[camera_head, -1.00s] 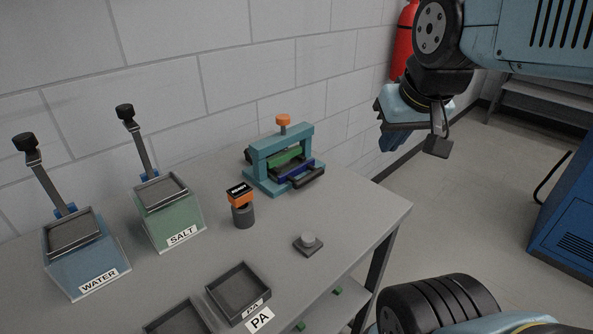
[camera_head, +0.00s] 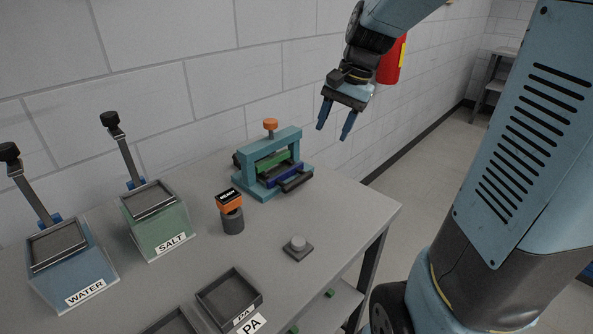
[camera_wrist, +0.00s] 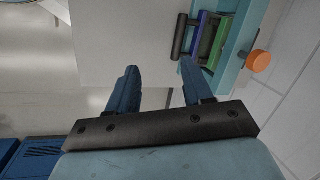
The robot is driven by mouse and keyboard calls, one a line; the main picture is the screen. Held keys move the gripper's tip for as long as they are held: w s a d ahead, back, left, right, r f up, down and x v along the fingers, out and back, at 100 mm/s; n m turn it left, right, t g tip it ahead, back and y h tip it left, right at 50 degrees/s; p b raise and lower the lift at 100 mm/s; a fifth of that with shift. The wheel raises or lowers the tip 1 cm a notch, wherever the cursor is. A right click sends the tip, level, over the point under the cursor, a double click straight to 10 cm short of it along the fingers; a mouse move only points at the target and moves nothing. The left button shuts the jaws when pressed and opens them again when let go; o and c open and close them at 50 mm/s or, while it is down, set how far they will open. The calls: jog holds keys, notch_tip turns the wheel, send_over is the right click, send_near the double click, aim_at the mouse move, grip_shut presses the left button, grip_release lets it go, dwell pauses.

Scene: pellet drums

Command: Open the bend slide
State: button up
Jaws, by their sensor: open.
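The bend fixture is a teal frame (camera_head: 253,152) with an orange knob (camera_head: 270,124) on top, standing at the back right of the table. Inside it are a green bar (camera_head: 279,161) and a blue bar (camera_head: 284,173), with a dark handle (camera_head: 297,182) at its front. In the wrist view the dark handle (camera_wrist: 180,37), blue-purple bar (camera_wrist: 197,32) and green bar (camera_wrist: 212,38) show at upper right. My gripper (camera_head: 334,131) is open and empty, above and to the right of the fixture, fingers pointing down, apart from it. I cannot tell which part is the slide.
A READY-marked orange block on a grey post (camera_head: 231,208) and a grey button (camera_head: 297,244) stand nearer on the table. The SALT bin (camera_head: 162,233) and WATER bin (camera_head: 75,272) are at left, the PA tray (camera_head: 256,297) in front. A red extinguisher (camera_head: 391,66) hangs behind my arm.

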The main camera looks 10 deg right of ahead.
aim_at(300, 177)
jog(key=w+f+m+g+y, duration=0.2)
jog(key=w+f+m, duration=0.2)
jog(key=w+f, duration=0.3)
jog(key=x, duration=0.8)
jog(key=w+x, duration=0.1)
jog(key=x, duration=0.3)
jog(key=shift+a, duration=0.4)
jog(key=shift+c, duration=0.5)
grip_shut()
